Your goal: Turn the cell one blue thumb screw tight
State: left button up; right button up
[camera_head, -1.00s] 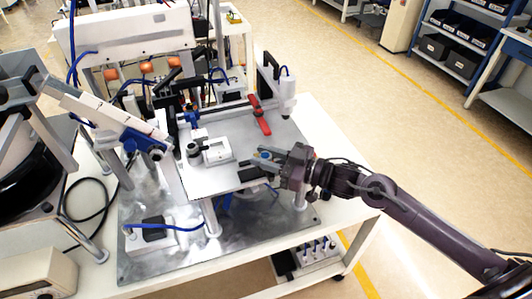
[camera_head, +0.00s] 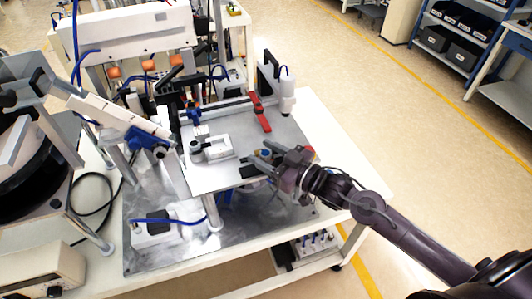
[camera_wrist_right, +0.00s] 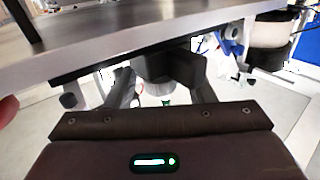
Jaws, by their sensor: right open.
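A small blue knob, which looks like the thumb screw (camera_head: 265,153), shows at the front right of the light grey plate (camera_head: 217,181). My right gripper (camera_head: 260,152) is at that edge with its fingers spread, one on each side of the blue knob. I cannot tell whether the fingers touch it. In the right wrist view the open fingers sit below the plate's edge, with a dark grey round part (camera_wrist_right: 158,66) between them. The blue top does not show clearly there. My left gripper is not in view.
A white and blue feeder track (camera_head: 128,128) stands left of the plate. A red clamp handle (camera_head: 261,118) and a white cylinder (camera_head: 287,98) stand towards the back right. A small grey fixture (camera_head: 218,147) sits on the plate. The white table's right side is clear.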

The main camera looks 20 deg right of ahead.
aim_at(271, 158)
jog(key=b+v, duration=0.1)
jog(key=v, duration=0.5)
jog(key=shift+s+d+f+b, duration=0.1)
jog(key=shift+s+f+b, duration=0.05)
jog(key=shift+b, duration=0.2)
jog(key=shift+s+d, duration=0.45)
jog(key=shift+s, duration=0.1)
